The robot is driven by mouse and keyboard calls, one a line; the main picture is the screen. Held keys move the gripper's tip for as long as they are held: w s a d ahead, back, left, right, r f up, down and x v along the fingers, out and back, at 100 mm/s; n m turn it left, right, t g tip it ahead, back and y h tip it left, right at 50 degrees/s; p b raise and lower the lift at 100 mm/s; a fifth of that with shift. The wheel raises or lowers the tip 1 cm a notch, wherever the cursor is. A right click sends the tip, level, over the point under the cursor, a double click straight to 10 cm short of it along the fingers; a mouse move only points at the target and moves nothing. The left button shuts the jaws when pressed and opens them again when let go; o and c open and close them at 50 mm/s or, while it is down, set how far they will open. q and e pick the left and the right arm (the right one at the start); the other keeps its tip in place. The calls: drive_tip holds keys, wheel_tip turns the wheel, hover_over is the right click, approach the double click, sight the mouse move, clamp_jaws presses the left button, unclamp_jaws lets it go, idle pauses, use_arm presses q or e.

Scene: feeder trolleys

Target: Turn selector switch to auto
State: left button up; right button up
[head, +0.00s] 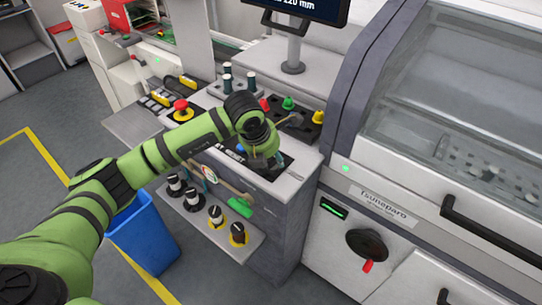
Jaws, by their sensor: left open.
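My left arm reaches in from the left over the trolley top. My left gripper (266,163) points down over a dark panel (282,165) at the trolley's front right edge. Its jaws are open; the wrist hides much of that panel. A small blue part (240,148) shows beside the gripper. No switch labelled auto can be read. A round black rotary knob with a red handle (367,247) is on the white machine's front, to the right and apart from my gripper. My right gripper is not in view.
The trolley top holds a red mushroom button on yellow (181,111), green (288,103) and yellow (317,117) knobs, and a monitor stand (293,66). A lower shelf (208,223) carries several black-topped parts. A blue bin (144,240) stands on the floor. The white machine (420,200) borders the right.

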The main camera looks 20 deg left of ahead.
use_arm(q)
drive_tip(key=v, duration=1.1)
drive_tip(key=shift+r, duration=0.35)
drive_tip(key=shift+s, duration=0.15)
